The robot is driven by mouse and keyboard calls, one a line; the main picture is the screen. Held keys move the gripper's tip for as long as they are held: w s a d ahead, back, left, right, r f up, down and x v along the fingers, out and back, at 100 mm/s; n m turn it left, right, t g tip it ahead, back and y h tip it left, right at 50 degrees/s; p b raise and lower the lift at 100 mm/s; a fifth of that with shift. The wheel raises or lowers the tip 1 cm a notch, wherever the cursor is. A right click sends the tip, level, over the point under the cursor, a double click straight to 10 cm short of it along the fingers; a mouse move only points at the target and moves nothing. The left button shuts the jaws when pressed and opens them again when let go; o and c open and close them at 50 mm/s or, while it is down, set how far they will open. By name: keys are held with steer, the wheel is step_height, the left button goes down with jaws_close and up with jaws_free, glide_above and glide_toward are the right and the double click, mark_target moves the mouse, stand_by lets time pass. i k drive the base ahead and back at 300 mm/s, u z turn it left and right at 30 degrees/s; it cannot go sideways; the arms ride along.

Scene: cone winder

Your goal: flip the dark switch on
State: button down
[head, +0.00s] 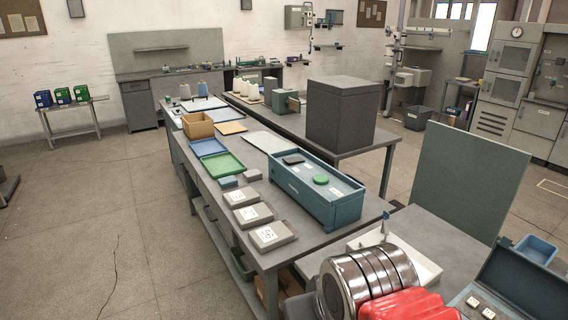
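A long teal box (312,203) stands on the near workbench. On its top is a small dark, flat piece (293,159), which may be the dark switch; whether it is on or off is too small to tell. A round green piece (321,180) is on the same top, nearer to me. Two small pale blocks with dark marks (473,302) are at the bottom right by a teal case; I cannot tell whether they are switches. My gripper is not in view.
Shiny metal rings (365,278) and a red ribbed object (408,305) stand close at the bottom. Labelled grey blocks (270,236) line the bench's left edge. A large dark box (341,115) stands behind. The floor (110,210) at left is mostly clear.

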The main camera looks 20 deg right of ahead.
mark_target(293, 159)
steer(key=u, duration=0.45)
steer(key=i, duration=0.65)
steer(key=u, duration=0.65)
steer(key=i, duration=2.35)
steer(key=z, duration=0.45)
